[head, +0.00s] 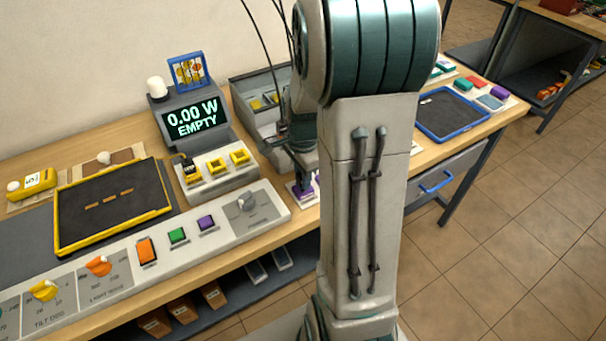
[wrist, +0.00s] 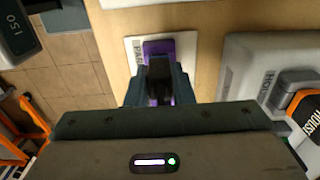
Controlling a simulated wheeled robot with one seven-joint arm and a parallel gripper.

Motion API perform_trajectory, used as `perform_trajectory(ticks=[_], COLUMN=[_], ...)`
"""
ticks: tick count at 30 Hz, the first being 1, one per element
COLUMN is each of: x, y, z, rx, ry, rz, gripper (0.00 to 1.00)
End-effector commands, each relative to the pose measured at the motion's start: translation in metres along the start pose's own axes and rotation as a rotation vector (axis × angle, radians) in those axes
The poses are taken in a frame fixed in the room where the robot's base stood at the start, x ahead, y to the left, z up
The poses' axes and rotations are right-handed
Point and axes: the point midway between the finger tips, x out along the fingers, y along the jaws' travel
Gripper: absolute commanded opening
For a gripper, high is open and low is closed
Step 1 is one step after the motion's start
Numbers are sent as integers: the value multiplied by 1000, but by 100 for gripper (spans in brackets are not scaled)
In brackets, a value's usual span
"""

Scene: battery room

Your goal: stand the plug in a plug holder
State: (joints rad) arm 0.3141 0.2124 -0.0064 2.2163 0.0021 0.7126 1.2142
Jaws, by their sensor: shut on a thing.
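My gripper (wrist: 160,82) points down over a small white plate (wrist: 133,50) with a purple part (wrist: 158,47) on it. Its fingers are shut on a dark block (wrist: 160,92), which looks like the plug, though the fingers hide much of it. I cannot tell whether the block touches the purple part. In the head view my arm covers most of this spot, and only a little purple (head: 317,180) shows beside the gripper (head: 303,180). To the left, a white block has yellow square holders (head: 240,157); the leftmost holder (head: 191,172) has a dark thing in it.
A grey meter (head: 192,118) reading "0.00 W EMPTY" stands behind the yellow holders. A grey open bin (head: 250,85) is near my arm. A control panel (head: 120,250) with buttons and knobs runs along the front edge. A blue-rimmed tray (head: 450,112) lies right.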

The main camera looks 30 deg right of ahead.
Motion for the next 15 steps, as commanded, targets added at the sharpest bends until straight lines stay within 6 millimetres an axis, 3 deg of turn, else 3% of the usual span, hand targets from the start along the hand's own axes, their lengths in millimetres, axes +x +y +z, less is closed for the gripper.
perform_trajectory(ticks=[15], x=[9], y=[0], z=[0], rx=[0], ry=[0], rz=[1], gripper=[0])
